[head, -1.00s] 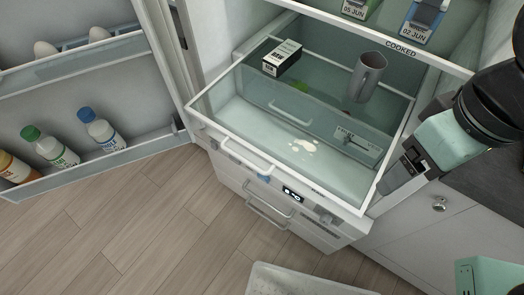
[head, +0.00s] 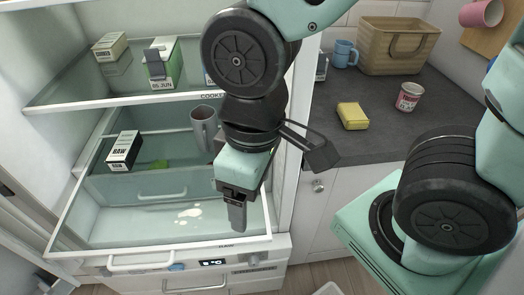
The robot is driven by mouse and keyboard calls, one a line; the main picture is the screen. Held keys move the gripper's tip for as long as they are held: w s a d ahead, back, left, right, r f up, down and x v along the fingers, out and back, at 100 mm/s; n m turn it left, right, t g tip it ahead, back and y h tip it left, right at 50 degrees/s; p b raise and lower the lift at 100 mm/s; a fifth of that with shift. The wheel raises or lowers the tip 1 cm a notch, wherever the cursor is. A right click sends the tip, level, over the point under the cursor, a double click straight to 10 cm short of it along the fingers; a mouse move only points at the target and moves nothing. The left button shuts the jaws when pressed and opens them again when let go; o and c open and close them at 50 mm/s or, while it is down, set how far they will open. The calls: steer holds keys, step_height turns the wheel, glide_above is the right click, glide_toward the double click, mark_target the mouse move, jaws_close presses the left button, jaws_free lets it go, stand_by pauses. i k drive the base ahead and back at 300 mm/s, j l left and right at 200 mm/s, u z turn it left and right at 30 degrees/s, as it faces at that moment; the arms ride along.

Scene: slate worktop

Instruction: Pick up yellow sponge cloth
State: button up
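The yellow sponge cloth (head: 352,115) lies on the slate worktop (head: 375,141), right of the open fridge. Nothing covers it. My gripper (head: 237,222) points down at the right part of the pulled-out glass fridge drawer, well to the left of the sponge cloth and lower in the picture. Its fingers show nearly edge-on, so I cannot tell how far apart they are. I see nothing held in it.
A pink-and-white tub (head: 408,97) stands right of the cloth. A blue mug (head: 345,54) and a wicker basket (head: 385,48) stand behind. A pale spill (head: 189,212) shows there.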

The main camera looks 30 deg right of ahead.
mark_target(352, 114)
steer(key=i+j+z, duration=0.1)
steer(key=z, duration=1.15)
